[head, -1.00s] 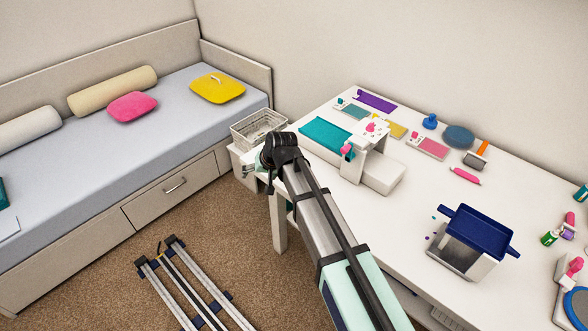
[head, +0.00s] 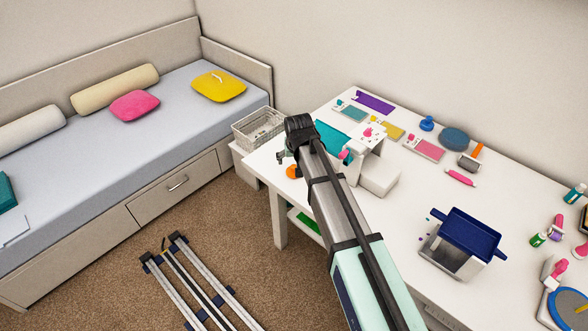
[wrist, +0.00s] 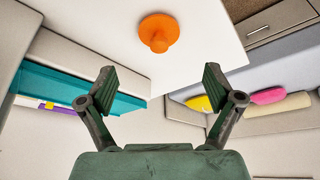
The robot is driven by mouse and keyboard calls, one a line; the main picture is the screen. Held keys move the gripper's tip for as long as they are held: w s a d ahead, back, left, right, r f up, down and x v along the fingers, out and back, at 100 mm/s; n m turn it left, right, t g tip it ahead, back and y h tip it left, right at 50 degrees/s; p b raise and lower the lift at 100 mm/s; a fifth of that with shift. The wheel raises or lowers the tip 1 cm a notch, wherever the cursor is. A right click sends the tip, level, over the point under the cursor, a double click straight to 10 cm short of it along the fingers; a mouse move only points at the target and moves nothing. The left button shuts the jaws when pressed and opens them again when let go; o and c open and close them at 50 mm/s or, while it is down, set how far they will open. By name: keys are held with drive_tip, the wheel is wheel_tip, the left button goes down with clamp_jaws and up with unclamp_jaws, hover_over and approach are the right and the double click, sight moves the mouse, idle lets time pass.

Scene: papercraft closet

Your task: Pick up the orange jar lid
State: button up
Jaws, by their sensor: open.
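The orange jar lid (wrist: 159,32) is round with a knob on top and lies on the white table (wrist: 190,20), near the table's edge. In the head view the lid (head: 293,171) shows small at the table's left end, partly hidden by my arm. My gripper (wrist: 160,90) is open and empty in the wrist view, with the lid in front of it and between the lines of its two fingers, apart from them. In the head view my gripper (head: 282,157) is mostly hidden behind my wrist and sits close to the lid.
A white machine with a teal bed (head: 330,138) stands just right of my wrist. A wire basket (head: 258,128) is beyond the table's left end. A navy-topped box (head: 468,235) and several craft items stand farther right.

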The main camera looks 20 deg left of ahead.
sight(294, 166)
drive_tip(key=shift+p+x, duration=1.65)
drive_tip(key=shift+x, duration=2.7)
drive_tip(key=c, duration=0.9)
